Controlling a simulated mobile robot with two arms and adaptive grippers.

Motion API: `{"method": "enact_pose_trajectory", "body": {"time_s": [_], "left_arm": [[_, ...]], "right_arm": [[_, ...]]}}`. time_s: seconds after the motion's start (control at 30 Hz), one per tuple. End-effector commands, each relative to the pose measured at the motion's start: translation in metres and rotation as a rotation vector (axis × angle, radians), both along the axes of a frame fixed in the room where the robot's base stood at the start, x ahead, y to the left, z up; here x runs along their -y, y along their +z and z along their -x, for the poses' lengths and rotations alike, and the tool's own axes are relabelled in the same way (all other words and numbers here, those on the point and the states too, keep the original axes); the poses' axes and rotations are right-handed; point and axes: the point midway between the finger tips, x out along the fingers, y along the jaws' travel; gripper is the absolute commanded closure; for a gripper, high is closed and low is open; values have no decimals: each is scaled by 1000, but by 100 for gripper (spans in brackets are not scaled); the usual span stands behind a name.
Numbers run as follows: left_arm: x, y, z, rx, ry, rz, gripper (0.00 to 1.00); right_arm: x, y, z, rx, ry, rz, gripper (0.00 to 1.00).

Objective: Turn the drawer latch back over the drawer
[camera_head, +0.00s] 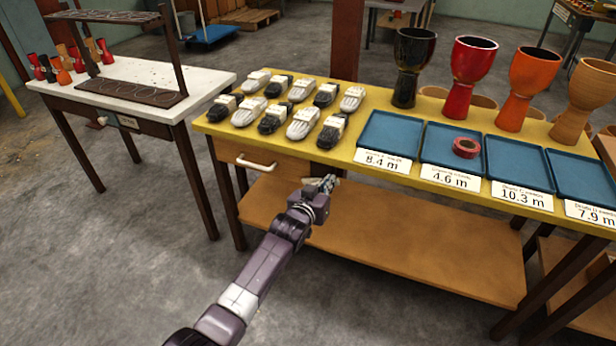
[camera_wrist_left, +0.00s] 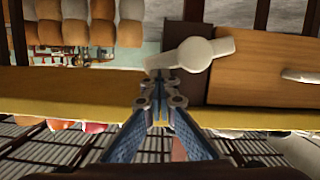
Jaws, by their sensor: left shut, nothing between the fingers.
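The drawer (camera_head: 262,165) is shut, at the left front of the yellow table, with a white bar handle (camera_head: 256,163); its wooden front shows at right in the left wrist view (camera_wrist_left: 262,62). The white latch (camera_wrist_left: 195,54) shows there across the dark post beside the drawer. Its short end overlaps the drawer's edge in the picture, and its long arm points left, away from the drawer. My left gripper (camera_head: 325,183) is shut and empty; its tips (camera_wrist_left: 158,76) are by the arm's end, contact unclear. In the head view the gripper mostly hides the latch. My right gripper is out of view.
The yellow tabletop (camera_head: 352,130) just above the gripper holds several shoe-like items, blue trays (camera_head: 390,135), a red tape roll (camera_head: 466,148) and goblet drums (camera_head: 472,72). A lower shelf (camera_head: 430,245) lies beneath. A white table (camera_head: 130,75) stands left; floor is free between.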

Motion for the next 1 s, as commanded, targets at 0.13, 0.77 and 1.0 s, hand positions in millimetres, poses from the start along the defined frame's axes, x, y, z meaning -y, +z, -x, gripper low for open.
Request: {"method": "enact_pose_trajectory", "body": {"time_s": [0.13,0.77,1.0], "left_arm": [[-1,-1,-1,5,3,-9,100],[0,-2,-1,4,3,-5,100],[0,-2,-1,4,2,-4,100]], "right_arm": [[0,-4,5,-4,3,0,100],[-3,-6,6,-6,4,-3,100],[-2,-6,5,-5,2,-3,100]]}}
